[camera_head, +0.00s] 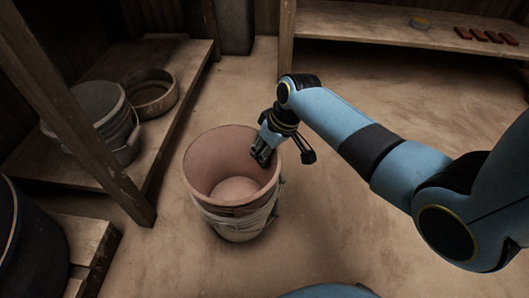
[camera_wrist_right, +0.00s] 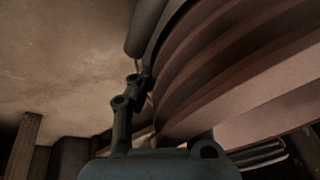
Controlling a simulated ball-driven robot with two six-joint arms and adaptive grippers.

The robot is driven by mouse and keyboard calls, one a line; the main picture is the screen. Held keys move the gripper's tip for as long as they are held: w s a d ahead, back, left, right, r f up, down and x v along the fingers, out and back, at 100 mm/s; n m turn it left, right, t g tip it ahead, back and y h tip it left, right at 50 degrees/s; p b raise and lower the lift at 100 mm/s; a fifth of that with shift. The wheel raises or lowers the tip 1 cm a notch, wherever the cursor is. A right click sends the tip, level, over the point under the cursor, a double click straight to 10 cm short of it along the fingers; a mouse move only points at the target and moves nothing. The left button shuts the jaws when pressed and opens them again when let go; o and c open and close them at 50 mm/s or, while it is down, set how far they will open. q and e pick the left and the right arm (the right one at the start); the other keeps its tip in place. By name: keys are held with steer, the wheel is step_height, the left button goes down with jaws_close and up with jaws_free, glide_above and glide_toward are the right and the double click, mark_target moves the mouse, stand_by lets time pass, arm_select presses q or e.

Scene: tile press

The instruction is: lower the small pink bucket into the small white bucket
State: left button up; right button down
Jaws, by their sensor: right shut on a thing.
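The small pink bucket (camera_head: 212,160) stands upright in the middle of the head view, open at the top with its inside empty. Its lower part sits within the small white bucket (camera_head: 238,227), whose pale wall and wire handle show below it. How deep it sits I cannot tell exactly. My right gripper (camera_head: 274,153) is shut on the pink bucket's right rim, with a finger over the inside of the wall. In the right wrist view the pink bucket's ribbed wall (camera_wrist_right: 225,65) fills the upper right, close to a dark finger. My left gripper is not in view.
A low wooden shelf at the left holds a grey bucket (camera_head: 98,102) and a round wooden-looking pan (camera_head: 153,94). A dark tub (camera_head: 35,245) stands at the lower left. A back shelf (camera_head: 370,25) carries several red tiles (camera_head: 487,36). The floor around the buckets is clear.

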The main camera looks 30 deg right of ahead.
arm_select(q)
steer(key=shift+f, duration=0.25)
arm_select(e)
steer(key=shift+s+a+f, duration=0.25)
steer(key=shift+s+f, duration=0.4)
steer(key=shift+f, duration=0.15)
steer(key=c, duration=1.5)
jaws_free()
steer(key=shift+w+a+f, duration=0.1)
steer(key=shift+w+f, duration=0.05)
steer(key=shift+o, duration=1.1)
steer(key=shift+w, duration=0.1)
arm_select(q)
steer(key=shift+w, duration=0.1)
arm_select(e)
steer(key=shift+o, duration=0.2)
steer(key=shift+r, duration=0.25)
steer(key=shift+w+d, duration=0.1)
steer(key=shift+d, duration=0.1)
